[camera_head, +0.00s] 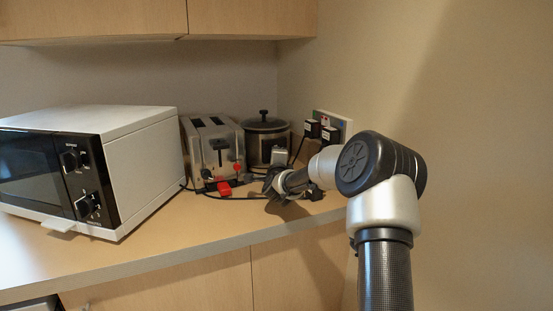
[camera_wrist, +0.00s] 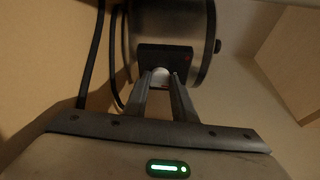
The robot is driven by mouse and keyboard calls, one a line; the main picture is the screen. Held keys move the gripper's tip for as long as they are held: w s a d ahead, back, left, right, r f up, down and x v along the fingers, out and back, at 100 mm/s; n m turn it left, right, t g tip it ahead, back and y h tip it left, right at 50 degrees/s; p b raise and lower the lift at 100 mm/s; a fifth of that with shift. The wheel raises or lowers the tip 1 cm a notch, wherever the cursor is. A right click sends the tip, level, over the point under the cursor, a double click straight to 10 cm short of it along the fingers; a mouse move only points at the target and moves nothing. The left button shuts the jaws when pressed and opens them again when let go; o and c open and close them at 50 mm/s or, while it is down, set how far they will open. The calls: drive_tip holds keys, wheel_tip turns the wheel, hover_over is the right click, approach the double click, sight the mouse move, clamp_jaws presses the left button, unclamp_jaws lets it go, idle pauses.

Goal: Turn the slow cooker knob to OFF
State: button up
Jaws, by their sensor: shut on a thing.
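The slow cooker (camera_head: 267,128) is a dark, round pot with a lid and black top knob. It stands at the back of the counter, partly hidden behind my arm and the toaster. In the wrist view its curved side (camera_wrist: 193,18) fills the upper middle, with a black control panel (camera_wrist: 165,55) on it. The pale control knob (camera_wrist: 161,74) sits at the panel's edge, between my fingertips. My gripper (camera_wrist: 160,80) is shut on this knob. In the head view my gripper (camera_head: 273,184) is low in front of the cooker. The knob's dial setting is not readable.
A steel toaster (camera_head: 214,150) with red parts stands left of the cooker. A white microwave (camera_head: 140,165) stands further left. Plugs fill a wall socket (camera_head: 329,127) at the right, and black cables (camera_wrist: 92,50) run close beside my gripper. The front counter is clear.

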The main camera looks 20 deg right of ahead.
drive_tip(key=o, duration=1)
drive_tip(key=shift+o, duration=0.2)
drive_tip(key=p+v, duration=0.2)
drive_tip(key=v, duration=1.5)
drive_tip(key=shift+s+a+r, duration=0.1)
drive_tip(key=shift+s, duration=0.1)
